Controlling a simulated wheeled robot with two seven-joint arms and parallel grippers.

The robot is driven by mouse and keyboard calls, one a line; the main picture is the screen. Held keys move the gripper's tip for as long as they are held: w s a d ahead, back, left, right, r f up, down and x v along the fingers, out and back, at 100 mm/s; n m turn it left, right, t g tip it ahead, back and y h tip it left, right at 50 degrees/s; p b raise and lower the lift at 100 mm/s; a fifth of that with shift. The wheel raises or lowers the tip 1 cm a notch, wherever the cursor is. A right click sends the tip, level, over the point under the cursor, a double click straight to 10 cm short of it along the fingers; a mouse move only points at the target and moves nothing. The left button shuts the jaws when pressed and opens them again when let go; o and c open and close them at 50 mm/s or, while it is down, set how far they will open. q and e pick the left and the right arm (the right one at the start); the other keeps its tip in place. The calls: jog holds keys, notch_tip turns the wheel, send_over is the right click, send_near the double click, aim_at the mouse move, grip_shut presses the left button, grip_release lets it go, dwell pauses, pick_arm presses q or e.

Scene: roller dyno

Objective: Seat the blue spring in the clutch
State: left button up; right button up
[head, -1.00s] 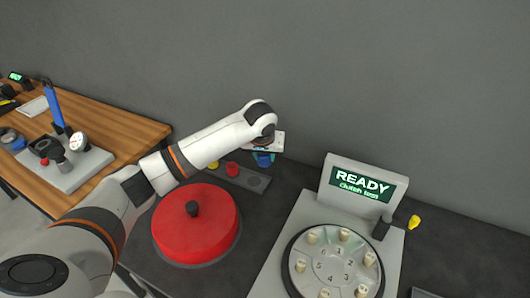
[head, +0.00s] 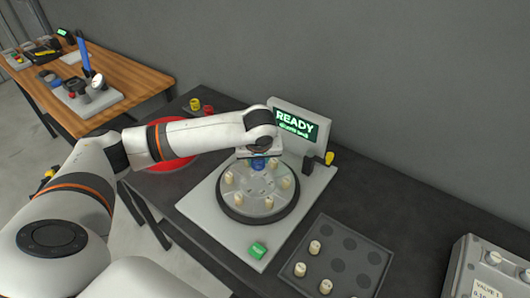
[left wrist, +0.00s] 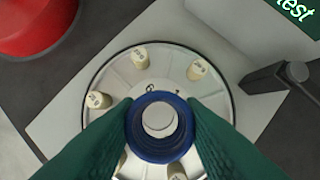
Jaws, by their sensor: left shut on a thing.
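The blue spring (head: 259,165) is between the green fingers of my left gripper (head: 259,157), over the back part of the round clutch (head: 229,208). In the left wrist view the gripper (left wrist: 161,108) is shut on the spring (left wrist: 160,151), which shows from above as a ring. A pale round shape shows through its middle. The clutch (left wrist: 122,75) has several cream posts on a numbered face. I cannot tell whether the spring touches the clutch. My right gripper is not in view.
A screen reading READY (head: 296,122) stands behind the clutch, with a dark post (head: 308,164) and yellow piece (head: 329,158) beside it. A green button (head: 258,250) is in front. A dark tray (head: 345,245) lies right. A red drum (head: 165,160) is left, partly behind my arm.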

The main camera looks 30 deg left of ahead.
pick_arm(q)
jog(key=shift+s+f+b, duration=0.1)
jog(key=shift+f+b, duration=0.3)
jog(key=shift+f, duration=0.05)
jog(key=f+b, duration=0.2)
jog(key=b, duration=0.1)
jog(key=f+b, duration=0.1)
jog(key=shift+a+f, duration=0.25)
jog(key=shift+f, duration=0.05)
jog(key=shift+d+f+b, duration=0.1)
jog(key=shift+f+b, duration=0.2)
jog(key=shift+b, duration=0.2)
jog(key=shift+f, duration=0.7)
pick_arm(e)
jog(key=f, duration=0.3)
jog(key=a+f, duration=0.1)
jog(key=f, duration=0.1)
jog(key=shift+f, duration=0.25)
pick_arm(q)
jog(key=shift+p, duration=0.6)
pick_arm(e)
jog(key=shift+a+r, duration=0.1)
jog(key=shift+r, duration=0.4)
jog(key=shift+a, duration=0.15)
